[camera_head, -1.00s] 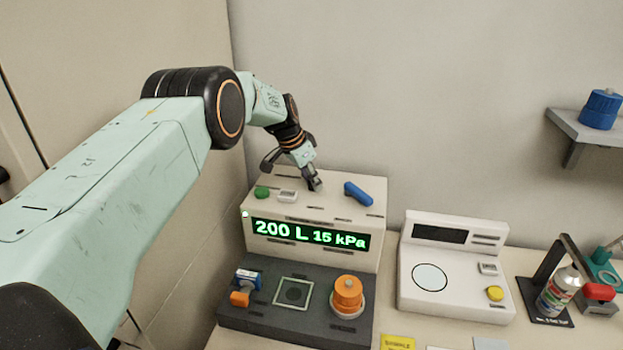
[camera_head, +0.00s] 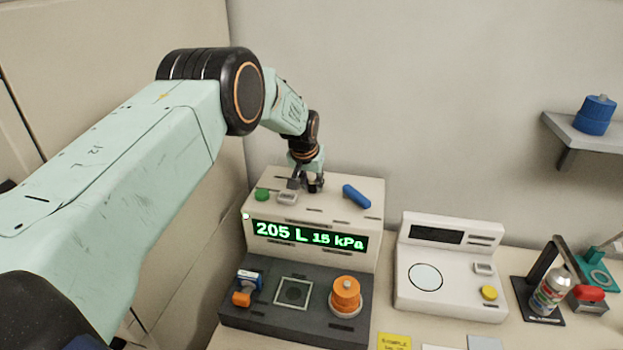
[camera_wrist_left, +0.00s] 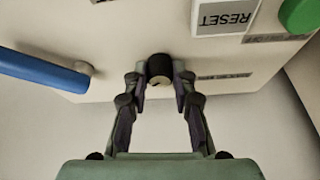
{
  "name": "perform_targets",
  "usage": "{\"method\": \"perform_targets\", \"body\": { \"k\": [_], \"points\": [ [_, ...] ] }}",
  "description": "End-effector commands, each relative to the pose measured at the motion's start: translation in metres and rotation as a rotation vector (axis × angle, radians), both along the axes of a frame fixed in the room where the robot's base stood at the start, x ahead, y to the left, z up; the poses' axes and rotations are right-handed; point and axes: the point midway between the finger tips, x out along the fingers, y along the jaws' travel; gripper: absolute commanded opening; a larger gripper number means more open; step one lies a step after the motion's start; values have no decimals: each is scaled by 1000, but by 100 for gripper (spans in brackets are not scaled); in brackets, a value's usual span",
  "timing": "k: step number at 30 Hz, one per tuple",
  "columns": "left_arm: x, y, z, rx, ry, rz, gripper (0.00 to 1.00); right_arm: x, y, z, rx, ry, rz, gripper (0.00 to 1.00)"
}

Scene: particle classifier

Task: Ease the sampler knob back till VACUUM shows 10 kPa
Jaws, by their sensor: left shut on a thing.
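The sampler (camera_head: 256,207) is a cream box with a dark grey front deck. Its green display (camera_head: 310,235) reads 205 L and 15 kPa. My left gripper (camera_head: 312,187) is over the sampler's top, between a grey button and a blue lever. In the left wrist view, the fingers of my left gripper (camera_wrist_left: 159,80) are shut on a dark round knob (camera_wrist_left: 159,66) with a pale end, one finger on each side. The knob is mostly hidden by the fingers in the head view. My right gripper is not in view.
A green button (camera_head: 262,195) and a grey RESET button (camera_wrist_left: 224,14) are left of the knob in the head view; the blue lever (camera_head: 356,196) is right. An orange knob (camera_head: 346,294) is on the deck. A white device (camera_head: 449,290) stands at right.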

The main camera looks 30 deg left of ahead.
Motion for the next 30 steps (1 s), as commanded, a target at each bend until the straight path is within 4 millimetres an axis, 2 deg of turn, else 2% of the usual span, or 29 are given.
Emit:
{"method": "perform_targets", "body": {
  "k": [1,12,28,29,30],
  "points": [
    [4,0,6,3,-13,26,0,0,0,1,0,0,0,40],
    [4,0,6,1,-14,163,0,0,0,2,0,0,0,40],
    [5,0,7,1,-16,184,0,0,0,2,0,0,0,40],
    [5,0,7,1,-16,184,27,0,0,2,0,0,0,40],
    [5,0,7,1,-16,184,31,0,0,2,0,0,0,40]
  ]
}}
